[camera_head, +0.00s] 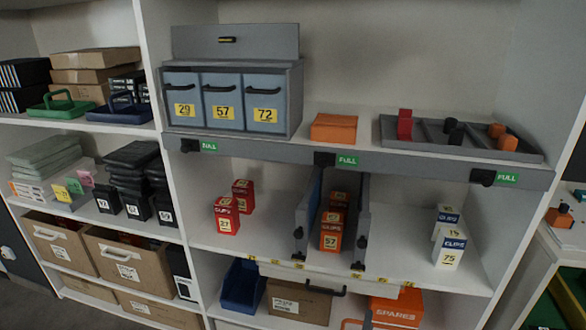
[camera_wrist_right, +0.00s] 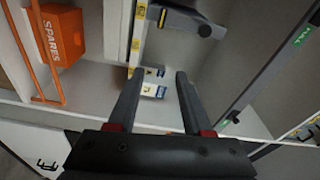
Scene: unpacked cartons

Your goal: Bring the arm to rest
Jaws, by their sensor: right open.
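My right gripper (camera_wrist_right: 158,76) is open in the right wrist view, its two dark fingers apart with nothing held between them. White-and-blue clip boxes (camera_wrist_right: 153,90) show beyond the fingers, on the shelf. In the head view these white boxes (camera_head: 450,250) stand at the right of the middle shelf. My right gripper is hard to make out in the head view; a small dark piece at the bottom edge may be part of it. My left gripper is not in view.
Red boxes (camera_head: 227,217) and orange boxes (camera_head: 331,232) stand on the middle shelf, the orange ones between grey dividers. A grey tray (camera_head: 462,140) lies above. Shelf edges bound the space.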

